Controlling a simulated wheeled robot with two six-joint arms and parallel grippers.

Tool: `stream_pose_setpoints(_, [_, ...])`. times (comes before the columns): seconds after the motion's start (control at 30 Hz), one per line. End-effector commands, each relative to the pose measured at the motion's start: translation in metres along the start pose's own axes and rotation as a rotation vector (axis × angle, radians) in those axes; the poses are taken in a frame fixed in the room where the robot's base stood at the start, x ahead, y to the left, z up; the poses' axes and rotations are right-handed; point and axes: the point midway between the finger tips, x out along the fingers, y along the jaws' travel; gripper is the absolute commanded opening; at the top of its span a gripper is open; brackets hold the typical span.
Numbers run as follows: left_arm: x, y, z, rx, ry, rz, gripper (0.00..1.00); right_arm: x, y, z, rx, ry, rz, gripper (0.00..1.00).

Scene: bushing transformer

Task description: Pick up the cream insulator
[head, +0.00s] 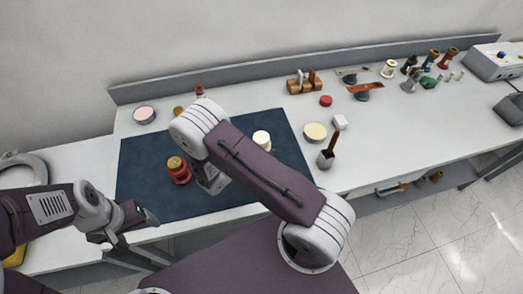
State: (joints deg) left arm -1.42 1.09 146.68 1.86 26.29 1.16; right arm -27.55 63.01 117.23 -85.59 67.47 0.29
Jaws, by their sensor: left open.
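A short cream cylindrical piece (261,138), which looks like the cream insulator, stands on the dark blue mat (160,206), right of my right arm's elbow. My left gripper (143,216) is open and empty at the mat's front left edge, well apart from the cream piece. My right gripper (212,181) points down over the mat, left of the cream piece. Its fingers are mostly hidden by my own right forearm, so its opening cannot be told. Another pale cream spool-shaped piece (389,69) stands far back on the right.
A red-brown ribbed insulator (179,171) stands on the mat, close left of my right gripper. A pale yellow round dish (315,131), a grey pot with a brush (326,159) and a red lid (326,101) lie right of the mat.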

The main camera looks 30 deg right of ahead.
Motion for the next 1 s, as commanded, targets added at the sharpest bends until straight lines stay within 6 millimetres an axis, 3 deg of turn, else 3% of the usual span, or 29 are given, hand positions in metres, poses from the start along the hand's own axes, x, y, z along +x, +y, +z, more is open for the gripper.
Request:
stream_pose_setpoints(0.13, [0.006,0.0,0.001,0.0,0.0,0.0,0.76,-0.01,-0.003,0.027,0.003,-0.001,0.001,0.0])
stream_pose_setpoints(0.43, [0.017,0.0,0.002,0.0,0.0,0.0,0.76,-0.005,-0.068,0.069,0.0,-0.001,-0.002,0.0])
stream_pose_setpoints(0.57, [0.011,0.0,0.001,0.0,0.0,0.0,0.76,-0.005,-0.092,0.089,0.0,-0.001,-0.002,0.0])
stream_pose_setpoints(0.6, [-0.005,0.0,0.0,0.0,-0.001,0.0,0.76,-0.007,-0.092,0.097,-0.006,-0.003,-0.003,0.0])
stream_pose_setpoints(0.7, [-0.025,0.001,-0.003,0.0,0.001,0.0,0.76,-0.007,-0.095,0.102,-0.007,-0.008,-0.003,0.0])
stream_pose_setpoints(1.0, [-0.064,0.001,-0.007,0.0,0.0,0.0,0.76,-0.005,-0.108,0.106,-0.005,-0.005,-0.002,0.0])
